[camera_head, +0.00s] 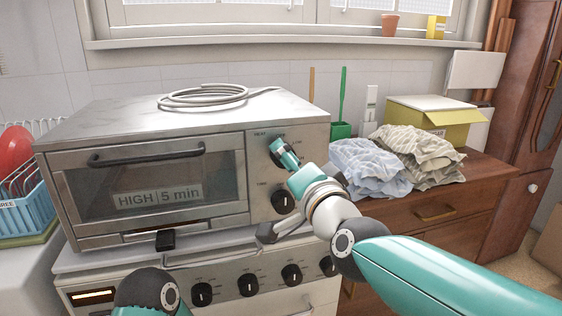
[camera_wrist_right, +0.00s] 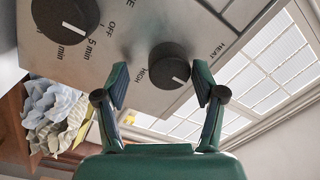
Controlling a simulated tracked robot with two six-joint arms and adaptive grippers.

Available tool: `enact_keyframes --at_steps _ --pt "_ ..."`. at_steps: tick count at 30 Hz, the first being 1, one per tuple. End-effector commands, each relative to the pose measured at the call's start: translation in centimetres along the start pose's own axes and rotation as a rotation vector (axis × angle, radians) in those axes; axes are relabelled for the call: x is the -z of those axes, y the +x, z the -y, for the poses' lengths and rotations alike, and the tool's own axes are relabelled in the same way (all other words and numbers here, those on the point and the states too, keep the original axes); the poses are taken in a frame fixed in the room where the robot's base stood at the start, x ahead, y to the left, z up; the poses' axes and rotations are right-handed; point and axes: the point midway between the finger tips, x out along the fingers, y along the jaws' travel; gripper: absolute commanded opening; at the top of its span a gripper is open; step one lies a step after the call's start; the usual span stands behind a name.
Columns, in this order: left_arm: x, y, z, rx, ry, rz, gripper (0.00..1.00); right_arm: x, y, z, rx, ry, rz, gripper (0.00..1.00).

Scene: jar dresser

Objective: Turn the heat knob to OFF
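The heat knob (camera_head: 275,160) is a round black knob at the top of the toaster oven's right panel. In the right wrist view the heat knob (camera_wrist_right: 169,62) shows a white line pointing to the lower right, away from the HIGH label on its left. My right gripper (camera_head: 284,153) is at this knob. In the wrist view the right gripper's (camera_wrist_right: 161,88) fingers are apart, one on each side of the knob, with visible gaps. Only a teal and dark part of my left arm shows in the head view; its gripper is out of view.
The time knob (camera_head: 283,201) sits below the heat knob. The toaster oven (camera_head: 100,125) stands on a stove (camera_head: 130,285) with several knobs. A coiled cable (camera_head: 205,96) lies on top. Folded cloths (camera_head: 370,165) and a yellow box (camera_head: 455,130) are on the right dresser (camera_head: 480,190).

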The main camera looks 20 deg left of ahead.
Motion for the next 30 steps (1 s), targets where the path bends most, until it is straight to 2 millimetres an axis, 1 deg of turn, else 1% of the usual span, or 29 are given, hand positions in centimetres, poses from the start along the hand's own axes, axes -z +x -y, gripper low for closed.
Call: enact_keyframes --at_steps 7,11,14,24,27,30 --pt "0.0 -0.1 0.0 0.0 0.0 0.0 0.4 0.1 -0.3 0.4 0.006 -0.001 -0.003 0.69" --pt "0.0 -0.1 0.0 0.0 0.0 0.0 0.4 0.2 -1.3 0.5 0.007 -0.001 -0.005 0.69" --pt "0.0 -0.1 0.0 0.0 0.0 0.0 0.4 0.1 -2.7 0.4 0.007 -0.001 -0.003 0.69" --pt "0.0 -0.1 0.0 0.0 0.0 0.0 0.4 0.0 -9.4 0.2 0.005 0.0 -0.003 0.69" --pt "0.0 -0.1 0.0 0.0 0.0 0.0 0.4 0.0 -10.8 0.2 0.004 0.0 -0.003 0.69" --pt "0.0 -0.1 0.0 0.0 0.0 0.0 0.4 -0.1 -11.7 0.1 0.004 0.0 -0.002 0.69"
